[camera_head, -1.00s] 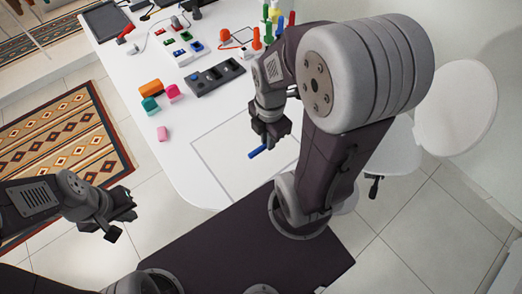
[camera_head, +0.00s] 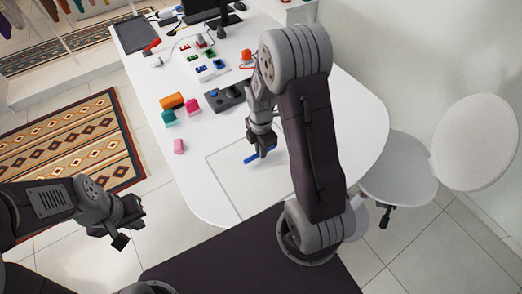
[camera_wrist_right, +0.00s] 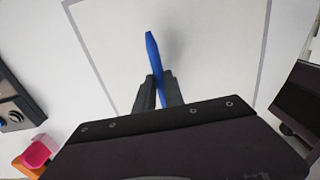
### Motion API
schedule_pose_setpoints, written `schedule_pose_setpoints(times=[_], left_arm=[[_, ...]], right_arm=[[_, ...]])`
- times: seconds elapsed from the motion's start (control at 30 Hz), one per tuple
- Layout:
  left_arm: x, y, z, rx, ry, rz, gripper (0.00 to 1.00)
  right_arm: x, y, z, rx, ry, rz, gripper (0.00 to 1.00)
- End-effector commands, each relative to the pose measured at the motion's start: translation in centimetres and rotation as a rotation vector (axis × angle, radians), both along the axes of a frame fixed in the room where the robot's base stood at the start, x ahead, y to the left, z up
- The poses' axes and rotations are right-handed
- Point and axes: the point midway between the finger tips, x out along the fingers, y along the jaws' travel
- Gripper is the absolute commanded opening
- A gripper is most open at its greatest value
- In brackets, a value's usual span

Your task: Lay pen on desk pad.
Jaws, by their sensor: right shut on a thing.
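A blue pen (camera_head: 262,155) is held by my right gripper (camera_head: 262,152) over the pale, grey-bordered desk pad (camera_head: 228,167) on the white desk. In the right wrist view the pen (camera_wrist_right: 153,55) sticks out between the two dark fingertips of the right gripper (camera_wrist_right: 158,90), above the pad (camera_wrist_right: 215,50). A soft shadow lies beside the pen; whether it touches the pad I cannot tell. My left gripper (camera_head: 120,225) is off the desk at the lower left, with its fingers apart and nothing seen between them.
A white chair (camera_head: 400,170) stands at the right. The pad's visible surface around the pen is bare.

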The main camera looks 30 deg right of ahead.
Motion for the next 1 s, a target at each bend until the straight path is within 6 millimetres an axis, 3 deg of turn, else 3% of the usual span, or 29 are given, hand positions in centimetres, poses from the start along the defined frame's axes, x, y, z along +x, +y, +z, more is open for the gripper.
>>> schedule_pose_setpoints(times=[0.1, 0.47, 0.5, 0.57, 0.87, 1.0], left_arm=[[0.0, 0.0, 0.1, 0.0, 0.0, 0.0, 0.0], [0.0, 0.0, -0.3, 0.0, 0.0, 0.0, 0.0], [0.0, 0.0, -0.3, 0.0, 0.0, 0.0, 0.0], [0.0, 0.0, -0.2, 0.0, 0.0, 0.0, 0.0], [0.0, 0.0, -0.2, 0.0, 0.0, 0.0, 0.0], [0.0, 0.0, 0.1, 0.0, 0.0, 0.0, 0.0]], right_arm=[[0.0, 0.0, -1.0, 0.0, -0.001, 0.0, 0.0], [0.0, 0.0, -1.5, 0.0, -0.001, 0.0, 0.0], [0.0, 0.0, -1.5, 0.0, -0.001, 0.0, 0.19], [0.0, 0.0, -1.4, 0.0, -0.001, 0.0, 0.35], [0.0, 0.0, -1.3, 0.0, -0.002, 0.0, 0.35], [0.1, 0.0, -0.2, -0.001, -0.005, 0.0, 0.35]])
